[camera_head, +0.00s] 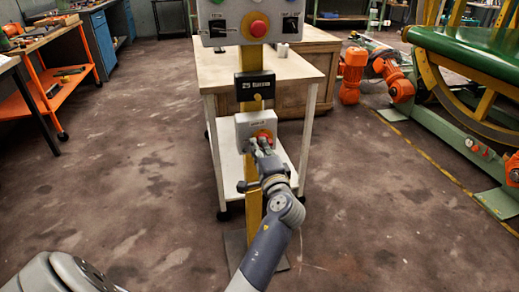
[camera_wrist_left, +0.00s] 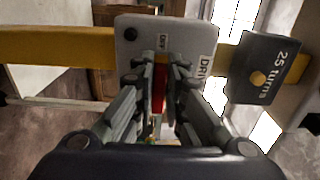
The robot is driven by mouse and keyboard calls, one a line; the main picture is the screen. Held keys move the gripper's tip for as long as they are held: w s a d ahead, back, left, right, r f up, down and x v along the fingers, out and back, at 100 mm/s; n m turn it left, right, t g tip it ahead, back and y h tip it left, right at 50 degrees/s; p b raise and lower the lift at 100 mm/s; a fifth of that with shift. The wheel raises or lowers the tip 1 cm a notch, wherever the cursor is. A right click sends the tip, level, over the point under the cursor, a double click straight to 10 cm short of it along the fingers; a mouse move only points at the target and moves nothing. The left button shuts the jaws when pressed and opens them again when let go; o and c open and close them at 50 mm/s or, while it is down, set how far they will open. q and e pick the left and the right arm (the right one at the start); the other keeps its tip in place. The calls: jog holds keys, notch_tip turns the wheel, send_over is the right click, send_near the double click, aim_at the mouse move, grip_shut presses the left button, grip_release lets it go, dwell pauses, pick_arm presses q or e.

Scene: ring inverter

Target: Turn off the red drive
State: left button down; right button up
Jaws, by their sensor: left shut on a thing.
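The drive box (camera_head: 243,122) is a small light grey box on the yellow post, below the "25 turns" plate. Its red drive switch (camera_head: 265,133) shows only partly in the head view, behind my fingers. My left gripper (camera_head: 261,146) is at the front of this box. In the left wrist view, the grey box (camera_wrist_left: 136,36) carries "OFF" and "DRIVE" labels and a black button. The red switch (camera_wrist_left: 158,88) is between the two fingers of my left gripper (camera_wrist_left: 158,75), which are shut on it. The switch's exact setting cannot be told. My right gripper is not in view.
A larger control panel (camera_head: 232,24) with a red button and black switches is higher on the yellow post (camera_head: 254,62). The black "25 turns" plate (camera_head: 254,86) is between. A white table (camera_head: 216,72) stands behind.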

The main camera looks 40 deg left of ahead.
pick_arm(q)
jog(key=shift+f, duration=0.15)
jog(key=c, duration=1.6)
grip_release()
jog(key=shift+c, duration=0.2)
